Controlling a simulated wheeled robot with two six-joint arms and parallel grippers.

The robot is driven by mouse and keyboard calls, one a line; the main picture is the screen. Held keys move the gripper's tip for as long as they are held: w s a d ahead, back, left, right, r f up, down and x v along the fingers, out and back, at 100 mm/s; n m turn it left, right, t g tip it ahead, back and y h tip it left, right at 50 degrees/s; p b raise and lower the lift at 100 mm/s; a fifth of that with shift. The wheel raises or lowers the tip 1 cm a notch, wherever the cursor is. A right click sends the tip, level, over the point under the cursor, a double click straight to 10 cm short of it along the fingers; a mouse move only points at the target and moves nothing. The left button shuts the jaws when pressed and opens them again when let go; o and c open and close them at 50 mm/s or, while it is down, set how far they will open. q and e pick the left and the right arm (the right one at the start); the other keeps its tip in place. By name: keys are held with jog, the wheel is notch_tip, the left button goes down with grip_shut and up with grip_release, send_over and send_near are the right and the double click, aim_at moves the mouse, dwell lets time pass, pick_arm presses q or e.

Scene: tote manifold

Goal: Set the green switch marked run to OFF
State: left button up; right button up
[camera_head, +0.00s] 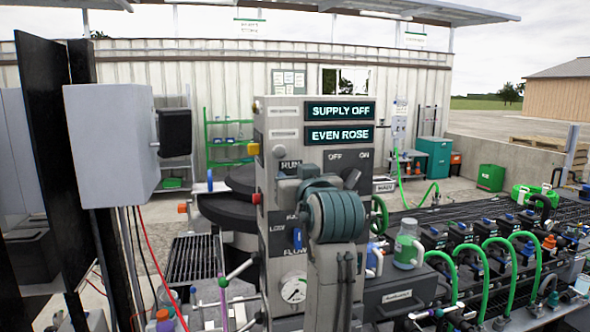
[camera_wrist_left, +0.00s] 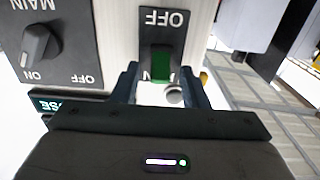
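The green switch (camera_wrist_left: 162,63) sits on a dark plate on the panel face, with OFF printed above it and a partly covered label below it in the left wrist view. That view looks upside down. My left gripper (camera_wrist_left: 161,84) is open, its two fingers apart on either side of the switch; I cannot tell whether they touch it. In the head view my left gripper (camera_head: 288,188) is at the panel just below the RUN label (camera_head: 290,165) and hides the switch. My right gripper is not in view.
The panel column (camera_head: 262,135) has displays reading SUPPLY OFF and EVEN ROSE. The MAIN knob (camera_wrist_left: 37,45) is beside the switch. A pressure gauge (camera_head: 293,289) is lower down. Green hoses (camera_head: 483,270) and a green-and-white bottle (camera_head: 407,245) stand at the right.

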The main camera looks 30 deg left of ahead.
pick_arm(q)
jog(key=shift+w+a, duration=0.25)
jog(key=shift+a, duration=0.05)
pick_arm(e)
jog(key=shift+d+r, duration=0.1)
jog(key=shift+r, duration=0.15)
